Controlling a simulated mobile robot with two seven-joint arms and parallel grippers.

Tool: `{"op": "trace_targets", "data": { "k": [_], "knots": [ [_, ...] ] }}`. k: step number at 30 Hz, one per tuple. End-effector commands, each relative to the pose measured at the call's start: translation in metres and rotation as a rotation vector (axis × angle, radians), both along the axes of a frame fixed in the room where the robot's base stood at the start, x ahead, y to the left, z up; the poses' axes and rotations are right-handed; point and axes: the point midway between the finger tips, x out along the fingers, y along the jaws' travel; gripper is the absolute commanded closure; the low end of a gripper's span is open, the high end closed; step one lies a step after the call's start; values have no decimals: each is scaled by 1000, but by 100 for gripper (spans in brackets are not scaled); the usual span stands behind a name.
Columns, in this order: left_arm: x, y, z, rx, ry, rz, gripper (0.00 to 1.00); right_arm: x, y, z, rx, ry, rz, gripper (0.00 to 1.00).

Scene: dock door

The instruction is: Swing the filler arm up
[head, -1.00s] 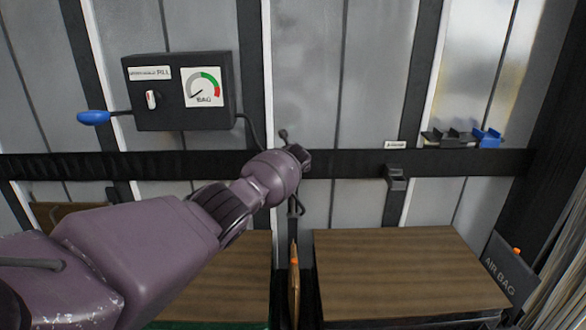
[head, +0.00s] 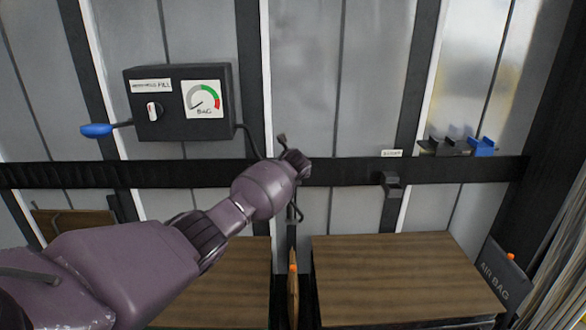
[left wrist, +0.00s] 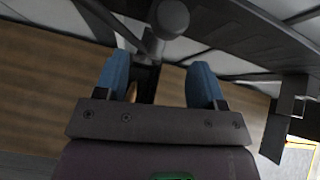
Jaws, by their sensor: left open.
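A thin dark fitting, which appears to be the filler arm (head: 283,140), shows at the wall rail behind my left wrist. A hooked dark piece hangs below it, between the two wood-topped loads. My left gripper (head: 300,165) is at this fitting, and its fingers are mostly hidden by my wrist in the head view. In the left wrist view the blue fingers of my left gripper (left wrist: 160,65) are spread apart. A grey round-ended post of the fitting (left wrist: 172,18) shows between and beyond them; I cannot tell whether they touch it. My right gripper is not in view.
A black control box (head: 180,102) with a gauge, a knob and a blue-handled lever (head: 96,130) is on the wall at left. A dark rail (head: 350,171) crosses the wall. An orange-tipped bag (head: 293,290) stands between the wood-topped loads (head: 400,275). An AIR BAG holder (head: 503,275) is at right.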

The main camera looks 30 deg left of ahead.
Motion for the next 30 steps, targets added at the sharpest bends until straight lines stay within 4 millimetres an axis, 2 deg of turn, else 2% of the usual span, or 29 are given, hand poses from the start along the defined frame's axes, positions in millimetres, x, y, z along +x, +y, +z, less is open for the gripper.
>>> {"op": "trace_targets", "data": {
  "k": [15,30],
  "knots": [
    [-33,-22,30,-1,0,-1,37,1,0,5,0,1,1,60],
    [-38,-26,35,-1,1,0,37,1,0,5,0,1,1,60]
  ]
}}
